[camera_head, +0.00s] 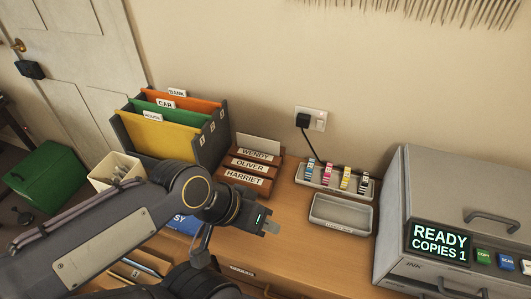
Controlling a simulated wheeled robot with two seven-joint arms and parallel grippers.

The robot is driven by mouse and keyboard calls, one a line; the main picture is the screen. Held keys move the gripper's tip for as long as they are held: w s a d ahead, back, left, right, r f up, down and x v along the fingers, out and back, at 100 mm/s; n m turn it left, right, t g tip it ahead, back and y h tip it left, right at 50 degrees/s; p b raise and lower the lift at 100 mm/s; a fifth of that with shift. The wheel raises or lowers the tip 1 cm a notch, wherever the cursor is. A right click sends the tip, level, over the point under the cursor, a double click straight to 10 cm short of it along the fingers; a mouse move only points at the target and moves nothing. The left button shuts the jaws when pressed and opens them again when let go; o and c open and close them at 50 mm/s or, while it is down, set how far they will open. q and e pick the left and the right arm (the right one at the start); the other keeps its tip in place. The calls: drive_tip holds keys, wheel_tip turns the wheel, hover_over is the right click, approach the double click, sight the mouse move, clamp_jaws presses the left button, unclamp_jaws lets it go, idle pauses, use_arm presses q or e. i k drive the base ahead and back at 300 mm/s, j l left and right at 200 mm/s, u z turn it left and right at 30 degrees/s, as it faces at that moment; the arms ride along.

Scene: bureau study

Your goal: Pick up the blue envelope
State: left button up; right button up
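I cannot make out a blue envelope for certain. A blue item (183,223) with white letters ending in "SY" lies on the desk, mostly hidden behind my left arm; I cannot tell what it is. My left gripper (270,227) is above the desk, to the right of the blue item and in front of the name rack. It is seen from above and small, so whether its fingers are open or shut does not show. My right gripper is not in view.
A wooden rack (249,167) labelled Wendy, Oliver and Harriet holds a pale card. A file holder (217,143) with coloured folders stands left of it. A grey tray (341,214), a tray of colour strips (328,179) and a copier (450,185) stand right. Bare desk (310,255) lies front centre.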

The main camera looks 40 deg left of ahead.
sight(144, 268)
drive_tip(key=u, duration=0.4)
drive_tip(key=k+u, duration=0.1)
drive_tip(key=u, duration=0.35)
drive_tip(key=k+u, duration=0.1)
drive_tip(key=u, duration=0.75)
drive_tip(key=k+j+u, duration=0.1)
drive_tip(key=u, duration=0.75)
drive_tip(key=z, duration=1.25)
drive_tip(key=u, duration=1.3)
drive_tip(key=i+j+u, duration=0.1)
drive_tip(key=u, duration=0.3)
drive_tip(key=j, duration=0.1)
